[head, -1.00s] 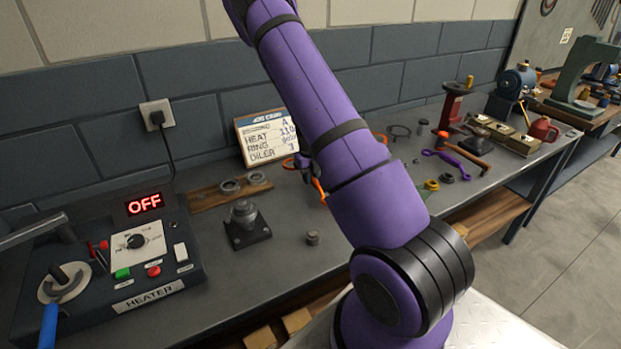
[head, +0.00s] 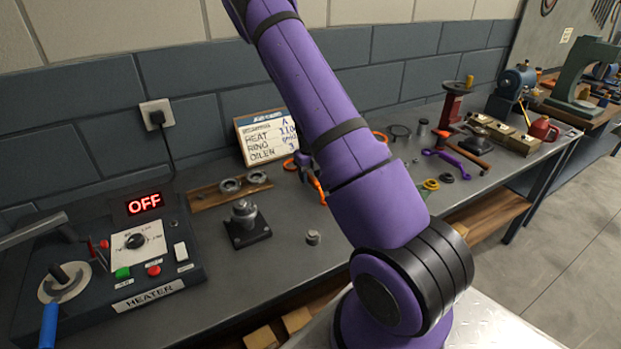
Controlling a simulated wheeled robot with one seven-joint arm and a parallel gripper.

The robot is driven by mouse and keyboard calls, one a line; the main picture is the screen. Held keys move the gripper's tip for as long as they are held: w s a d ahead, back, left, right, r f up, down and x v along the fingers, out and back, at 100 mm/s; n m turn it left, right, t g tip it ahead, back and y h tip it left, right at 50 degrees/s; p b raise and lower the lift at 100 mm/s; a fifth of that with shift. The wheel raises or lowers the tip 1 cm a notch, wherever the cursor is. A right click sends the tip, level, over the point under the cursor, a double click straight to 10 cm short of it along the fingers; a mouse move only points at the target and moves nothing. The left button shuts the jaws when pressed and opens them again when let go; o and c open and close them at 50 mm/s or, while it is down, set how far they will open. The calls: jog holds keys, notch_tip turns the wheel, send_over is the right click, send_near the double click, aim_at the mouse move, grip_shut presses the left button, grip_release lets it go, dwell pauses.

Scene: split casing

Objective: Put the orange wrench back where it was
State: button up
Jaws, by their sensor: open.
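An orange wrench (head: 318,188) shows in part on the bench in the head view, just left of my purple upper arm. An orange curved piece (head: 290,164) shows in front of the sign and looks like an end of it. My arm hides the rest, so I cannot tell its full outline. A small dark part of my gripper (head: 304,161) shows at the arm's left edge, close by the orange pieces. It is open. Its fingertips are mostly hidden, and I cannot tell whether they touch the wrench.
A heater box (head: 150,245) reading OFF stands at left. Right of it are a dark block with a post (head: 246,226), a wooden rack with rings (head: 230,188) and a sign (head: 266,136). A purple wrench (head: 455,157) and several small parts lie right of my arm.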

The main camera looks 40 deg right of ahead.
aim_at(310, 176)
notch_tip(310, 176, up, 10)
jog(key=s+a+r+n+t+y, duration=0.1)
jog(key=s+a+r+n, duration=0.3)
jog(key=a+r+n, duration=0.6)
jog(key=s+a+r+n+t+y, duration=0.1)
jog(key=s+a+r+n, duration=0.4)
jog(key=a+r+n, duration=0.55)
jog(key=s+a+r+n+t+h, duration=0.1)
jog(key=s+a+r+n, duration=0.3)
jog(key=s+n, duration=0.5)
jog(key=s+a+r+n+t+h, duration=0.1)
jog(key=s+a+r+n+t, duration=0.1)
jog(key=s+r+n, duration=0.3)
jog(key=s+a+n, duration=0.1)
jog(key=s+n, duration=0.3)
jog(key=s, duration=0.1)
jog(key=shift+a+r, duration=0.35)
jog(key=shift+o, duration=0.5)
